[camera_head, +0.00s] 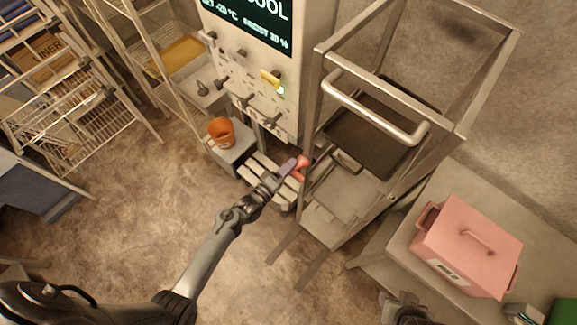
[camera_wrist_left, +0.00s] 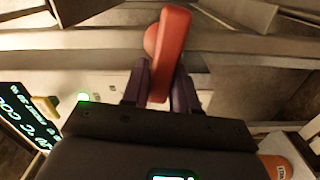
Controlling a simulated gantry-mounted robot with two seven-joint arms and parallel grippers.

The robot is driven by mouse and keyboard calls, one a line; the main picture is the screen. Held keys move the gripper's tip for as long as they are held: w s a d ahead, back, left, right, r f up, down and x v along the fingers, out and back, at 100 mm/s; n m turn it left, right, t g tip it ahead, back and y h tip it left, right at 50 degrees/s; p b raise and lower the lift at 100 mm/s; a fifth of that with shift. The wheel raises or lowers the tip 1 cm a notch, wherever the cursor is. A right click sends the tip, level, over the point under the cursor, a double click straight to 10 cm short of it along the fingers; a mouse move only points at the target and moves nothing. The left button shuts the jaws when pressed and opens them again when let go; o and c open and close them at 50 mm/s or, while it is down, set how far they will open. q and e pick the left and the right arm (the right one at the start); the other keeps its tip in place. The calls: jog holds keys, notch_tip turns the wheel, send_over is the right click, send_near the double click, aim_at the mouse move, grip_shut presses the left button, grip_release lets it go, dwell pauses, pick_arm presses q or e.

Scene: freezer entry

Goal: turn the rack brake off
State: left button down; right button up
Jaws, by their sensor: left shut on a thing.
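The rack brake is a red lever (camera_head: 302,164) low on the left side of the metal rack (camera_head: 313,120). In the left wrist view the red lever (camera_wrist_left: 171,45) stands between the two purple fingers. My left gripper (camera_head: 288,170) reaches it from the lower left and is shut on the lever; in the left wrist view the gripper (camera_wrist_left: 162,90) has a finger on each side of it. The lever's pivot is not clear to me. My right gripper (camera_head: 386,300) shows only partly at the bottom edge, by the side table, and its jaws are unclear.
A control panel (camera_head: 255,85) with knobs stands behind the lever. An orange bucket (camera_head: 221,131) sits on a small stand to the left, beside a slatted step (camera_head: 262,168). A pink lidded box (camera_head: 466,246) is on the right table.

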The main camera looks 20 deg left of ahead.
pick_arm(q)
jog(key=c, duration=1)
grip_release()
jog(key=shift+o, duration=0.2)
jog(key=shift+s, duration=0.1)
jog(key=b+v, duration=0.1)
jog(key=v, duration=0.9)
jog(key=shift+s, duration=0.3)
jog(key=shift+a, duration=0.1)
